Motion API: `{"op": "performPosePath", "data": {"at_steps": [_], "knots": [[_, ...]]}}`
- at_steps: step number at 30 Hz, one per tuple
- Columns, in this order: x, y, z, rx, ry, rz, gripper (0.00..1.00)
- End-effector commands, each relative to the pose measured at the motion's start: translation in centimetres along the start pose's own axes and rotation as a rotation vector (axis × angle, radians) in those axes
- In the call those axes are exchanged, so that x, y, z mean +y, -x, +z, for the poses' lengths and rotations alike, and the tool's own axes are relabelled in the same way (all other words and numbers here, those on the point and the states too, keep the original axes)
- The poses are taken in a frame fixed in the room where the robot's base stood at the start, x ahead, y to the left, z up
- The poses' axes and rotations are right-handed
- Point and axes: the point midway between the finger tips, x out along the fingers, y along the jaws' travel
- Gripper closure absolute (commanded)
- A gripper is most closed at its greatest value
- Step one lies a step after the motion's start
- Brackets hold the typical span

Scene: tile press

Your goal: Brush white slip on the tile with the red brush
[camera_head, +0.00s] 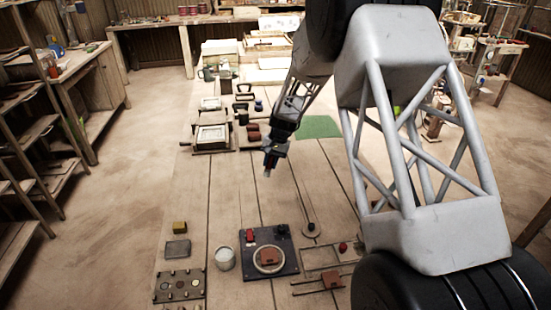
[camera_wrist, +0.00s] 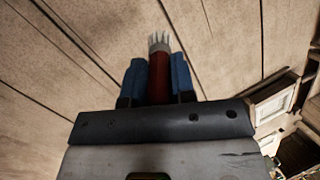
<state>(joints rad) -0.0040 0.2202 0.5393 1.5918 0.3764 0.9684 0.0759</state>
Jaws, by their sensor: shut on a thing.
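My gripper (camera_head: 271,163) is shut on the red brush (camera_wrist: 160,75). In the wrist view the brush's red handle sits between the two blue fingers, and its pale bristles point away from the gripper. In the head view the gripper hangs above the middle of the table, with the brush pointing down. A reddish-brown tile (camera_head: 269,256) lies on a round pale disc on a dark plate (camera_head: 288,262) near the table's front. A pale pot with white contents (camera_head: 224,258) stands just left of the plate. The gripper is well apart from both.
A board with round samples (camera_head: 180,286) lies front left, near a yellow block (camera_head: 180,227). A round base with a thin rod (camera_head: 310,229) stands right of the plate. Framed presses (camera_head: 209,138) and a green mat (camera_head: 318,127) lie farther back. The table between is mostly clear.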

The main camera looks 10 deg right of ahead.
Motion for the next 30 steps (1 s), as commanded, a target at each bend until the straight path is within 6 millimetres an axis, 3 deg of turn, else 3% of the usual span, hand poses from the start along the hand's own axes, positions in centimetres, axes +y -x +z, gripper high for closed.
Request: {"op": "performPosePath", "data": {"at_steps": [15, 30], "knots": [[-1.3, 0.9, 13.2, -0.053, 0.001, 0.064, 1.00], [-0.2, 0.8, 25.6, -0.094, 0.000, 0.132, 1.00]]}}
